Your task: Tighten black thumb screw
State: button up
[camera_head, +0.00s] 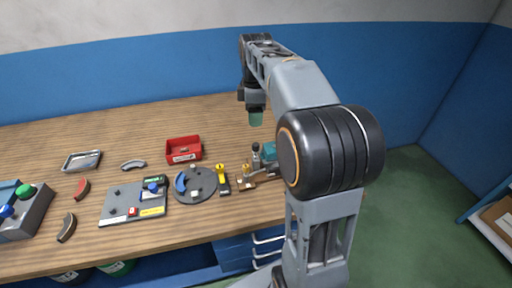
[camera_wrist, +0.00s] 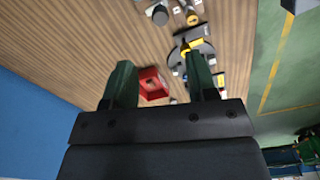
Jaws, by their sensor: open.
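My gripper (camera_head: 255,119) hangs above the back of the workbench in the head view, well apart from everything on it. The wrist view shows its two green fingers (camera_wrist: 162,80) spread apart with nothing between them. In the head view a grey panel (camera_head: 128,213) lies on the bench at left centre. Two small dark knobs stand on its left side, a rear one (camera_head: 117,192) and a front one (camera_head: 112,211). I cannot tell whether either is the black thumb screw; they are too small.
A round grey fixture (camera_head: 208,194) with a blue arc lies right of the panel. A red bin (camera_head: 183,143), a metal tray (camera_head: 81,160) and a yellow-and-black tool (camera_head: 222,180) are nearby. A brass-and-teal device (camera_head: 268,160) stands near my arm. The back of the wooden bench (camera_head: 110,120) is clear.

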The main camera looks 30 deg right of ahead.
aim_at(255, 144)
notch_tip(255, 144, down, 12)
jog(key=shift+r+b, duration=0.2)
jog(key=shift+b, duration=0.35)
jog(key=shift+c, duration=0.3)
jog(key=c, duration=0.9)
jog(key=shift+o, duration=0.2)
